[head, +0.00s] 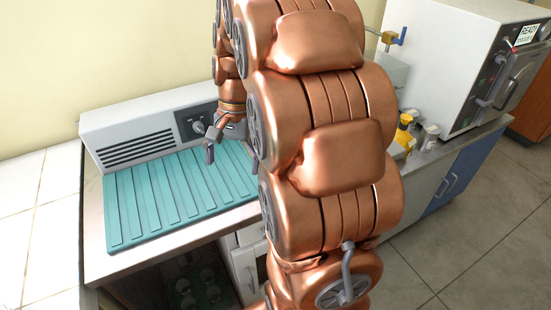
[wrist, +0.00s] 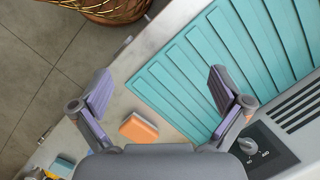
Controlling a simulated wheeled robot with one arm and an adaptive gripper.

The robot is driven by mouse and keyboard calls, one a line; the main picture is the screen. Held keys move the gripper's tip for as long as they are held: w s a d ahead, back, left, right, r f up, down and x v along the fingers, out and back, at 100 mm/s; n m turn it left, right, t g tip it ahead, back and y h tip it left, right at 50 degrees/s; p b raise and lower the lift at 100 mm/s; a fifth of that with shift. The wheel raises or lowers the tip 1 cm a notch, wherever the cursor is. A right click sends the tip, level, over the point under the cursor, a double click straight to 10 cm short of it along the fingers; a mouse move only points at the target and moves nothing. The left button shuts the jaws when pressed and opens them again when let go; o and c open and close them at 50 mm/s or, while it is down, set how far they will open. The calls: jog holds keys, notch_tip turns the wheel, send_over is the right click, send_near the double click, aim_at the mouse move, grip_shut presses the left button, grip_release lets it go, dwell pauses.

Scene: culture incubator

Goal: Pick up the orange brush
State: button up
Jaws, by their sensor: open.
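In the wrist view the brush appears between the fingers, low in the picture near the gripper body and nearer the left finger. In the head view my gripper (head: 232,156) is over the mat's right part.
The teal ribbed mat (head: 165,200) lies before a white vented unit (head: 140,130) with a knob. A white machine marked READY (head: 450,60) stands on the right counter, with yellow-topped containers (head: 405,122) nearby. A small blue item (wrist: 63,166) is on the counter.

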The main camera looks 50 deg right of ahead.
jog(key=w+d+f+m, duration=0.1)
jog(key=d+f+m, duration=0.1)
jog(key=d, duration=0.5)
jog(key=w+d+f+m+t+y+b, duration=0.1)
jog(key=d+m, duration=0.3)
jog(key=d, duration=0.4)
jog(key=w+d+f+m+t, duration=0.1)
jog(key=w+d+f+m, duration=0.1)
jog(key=d, duration=0.5)
jog(key=shift+w+d+f+m+y, duration=0.2)
jog(key=shift+f+m+y, duration=0.1)
jog(key=shift+m, duration=0.3)
jog(key=shift+p+x, duration=0.65)
jog(key=shift+x, duration=3.2)
jog(key=shift+d, duration=0.1)
jog(key=c, duration=0.8)
